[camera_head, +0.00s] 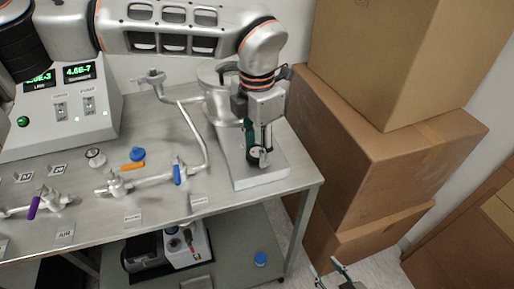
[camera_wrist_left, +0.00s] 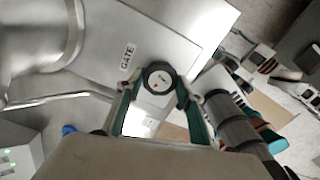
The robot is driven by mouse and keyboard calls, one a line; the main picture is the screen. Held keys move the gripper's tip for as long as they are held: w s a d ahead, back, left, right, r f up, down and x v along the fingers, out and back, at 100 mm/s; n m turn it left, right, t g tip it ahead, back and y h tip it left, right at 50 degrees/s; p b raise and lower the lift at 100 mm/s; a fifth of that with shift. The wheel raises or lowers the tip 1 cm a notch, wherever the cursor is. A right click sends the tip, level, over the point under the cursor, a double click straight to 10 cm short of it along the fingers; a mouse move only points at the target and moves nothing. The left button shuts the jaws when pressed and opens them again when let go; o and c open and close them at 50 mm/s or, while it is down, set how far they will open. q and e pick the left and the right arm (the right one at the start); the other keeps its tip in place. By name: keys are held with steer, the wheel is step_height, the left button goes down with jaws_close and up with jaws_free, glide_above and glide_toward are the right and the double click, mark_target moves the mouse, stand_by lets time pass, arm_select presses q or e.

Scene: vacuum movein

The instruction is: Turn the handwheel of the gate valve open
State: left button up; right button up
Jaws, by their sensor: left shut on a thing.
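The gate valve's handwheel is a small dark round knob (camera_head: 256,153) on the valve at the right end of the bench. In the left wrist view it shows as a black ring (camera_wrist_left: 158,77) with a pale centre and a red mark. My left gripper (camera_head: 258,154) points down over it. In the left wrist view its green-padded fingers (camera_wrist_left: 157,92) lie on both sides of the handwheel and are shut on it. A label reading GATE (camera_wrist_left: 128,57) is on the plate beside the wheel. My right gripper (camera_head: 334,273) shows partly at the bottom edge, fingers apart and empty.
Stacked cardboard boxes (camera_head: 373,150) stand close to the right of the bench. Pipework with a blue-handled valve (camera_head: 179,172) and an orange handle (camera_head: 133,165) lies left of the gate valve. A control box (camera_head: 62,115) with green displays stands at the back left.

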arm_select(q)
steer(key=n, duration=0.5)
steer(key=shift+n+b, duration=0.3)
steer(key=shift+b, duration=0.05)
steer(key=n, duration=0.4)
steer(key=shift+n+b, duration=0.3)
steer(key=shift+n, duration=0.9)
steer(key=n, duration=1.3)
steer(key=shift+n+b, duration=0.3)
steer(key=shift+b, duration=0.05)
steer(key=n, duration=0.6)
steer(key=shift+n, duration=1)
steer(key=n+b, duration=0.1)
steer(key=n, duration=0.1)
steer(key=shift+d+f+n, duration=0.1)
steer(key=shift+f+n, duration=0.05)
steer(key=shift+n, duration=0.25)
steer(key=shift+n+b, duration=0.55)
steer(key=shift+n, duration=1.05)
steer(key=shift+r, duration=0.2)
